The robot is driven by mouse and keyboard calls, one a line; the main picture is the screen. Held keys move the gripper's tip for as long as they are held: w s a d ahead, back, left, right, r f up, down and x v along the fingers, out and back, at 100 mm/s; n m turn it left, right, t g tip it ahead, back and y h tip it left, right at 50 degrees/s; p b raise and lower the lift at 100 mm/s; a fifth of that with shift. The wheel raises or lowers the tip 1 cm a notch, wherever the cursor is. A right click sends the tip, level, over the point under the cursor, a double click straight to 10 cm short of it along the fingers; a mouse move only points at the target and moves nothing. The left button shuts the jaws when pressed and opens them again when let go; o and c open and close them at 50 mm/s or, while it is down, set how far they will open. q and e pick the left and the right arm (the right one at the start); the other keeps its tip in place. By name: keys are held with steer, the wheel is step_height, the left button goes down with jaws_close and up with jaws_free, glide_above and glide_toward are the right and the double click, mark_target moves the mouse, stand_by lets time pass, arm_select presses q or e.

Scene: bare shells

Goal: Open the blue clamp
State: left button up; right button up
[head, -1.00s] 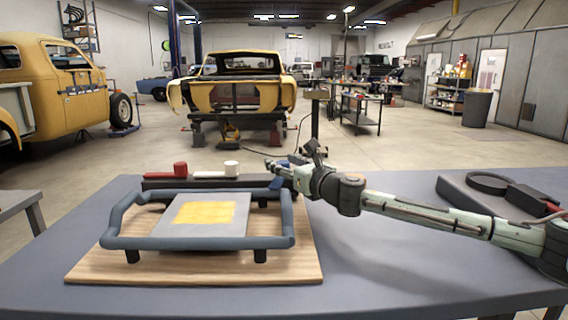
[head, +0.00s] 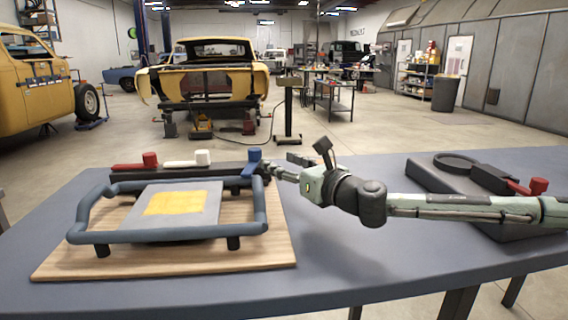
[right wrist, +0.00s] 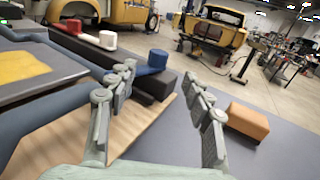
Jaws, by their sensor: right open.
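The blue clamp (head: 254,155) has an upright round knob on a short lever. It sits at the right end of a dark bar behind the tray frame. In the right wrist view the blue clamp (right wrist: 157,58) stands just beyond the fingers, and its lever is partly hidden by the left finger. My right gripper (head: 283,166) is just right of the clamp in the head view. In the right wrist view its fingers (right wrist: 158,78) are spread with nothing between them. I cannot tell whether a finger touches the lever. My left gripper is out of view.
A red clamp (head: 150,160) and a white clamp (head: 203,158) share the bar (head: 176,172). A blue-grey frame (head: 170,237) stands on a wooden board (head: 120,264). An orange-brown block (right wrist: 248,122) lies right of the gripper. A grey fixture with a red knob (head: 538,186) stands at right.

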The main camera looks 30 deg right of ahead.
mark_target(251, 161)
steer(key=shift+s, duration=0.2)
steer(key=shift+c, duration=0.3)
